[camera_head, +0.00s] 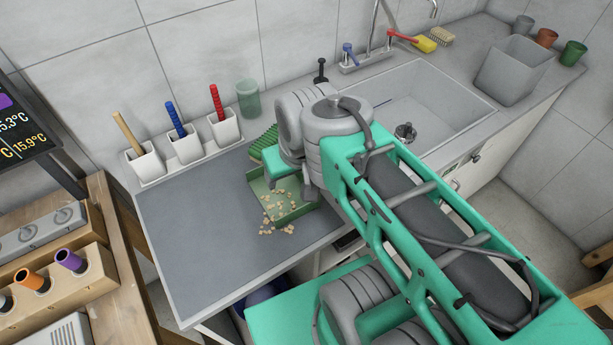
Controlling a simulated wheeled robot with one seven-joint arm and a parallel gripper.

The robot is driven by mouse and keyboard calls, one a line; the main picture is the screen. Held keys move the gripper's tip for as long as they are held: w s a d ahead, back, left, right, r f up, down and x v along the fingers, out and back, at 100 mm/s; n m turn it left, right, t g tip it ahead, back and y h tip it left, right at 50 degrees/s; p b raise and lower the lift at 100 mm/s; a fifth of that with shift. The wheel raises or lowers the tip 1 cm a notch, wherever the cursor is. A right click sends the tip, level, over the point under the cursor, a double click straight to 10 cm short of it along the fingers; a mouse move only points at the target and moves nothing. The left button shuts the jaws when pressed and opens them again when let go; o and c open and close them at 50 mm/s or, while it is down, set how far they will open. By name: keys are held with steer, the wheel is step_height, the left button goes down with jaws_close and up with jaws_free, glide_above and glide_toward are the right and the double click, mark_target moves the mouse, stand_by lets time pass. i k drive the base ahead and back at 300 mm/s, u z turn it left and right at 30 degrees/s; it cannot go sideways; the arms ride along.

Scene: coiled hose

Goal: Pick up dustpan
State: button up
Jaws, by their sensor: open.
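The green dustpan (258,204) lies on the grey mat at the right part of the worktop. Small tan crumbs (279,205) lie in it and spill past its front edge onto the mat. My gripper (281,170) is low over the dustpan's back side, with my arm reaching in from the lower right. The gripper is open. Its fingertips and the dustpan's handle are largely hidden by my wrist, so I cannot tell whether they touch.
A green ridged object (264,141) lies just behind the gripper. White holders with coloured handles (184,146) and a green cup (248,98) line the wall. The sink (440,105) is to the right. The grey mat (195,235) is clear on the left.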

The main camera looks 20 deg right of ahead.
mark_target(282, 204)
steer(key=z, duration=0.05)
steer(key=k, duration=0.95)
steer(key=z, duration=1.4)
steer(key=i, duration=0.9)
steer(key=u, duration=1.95)
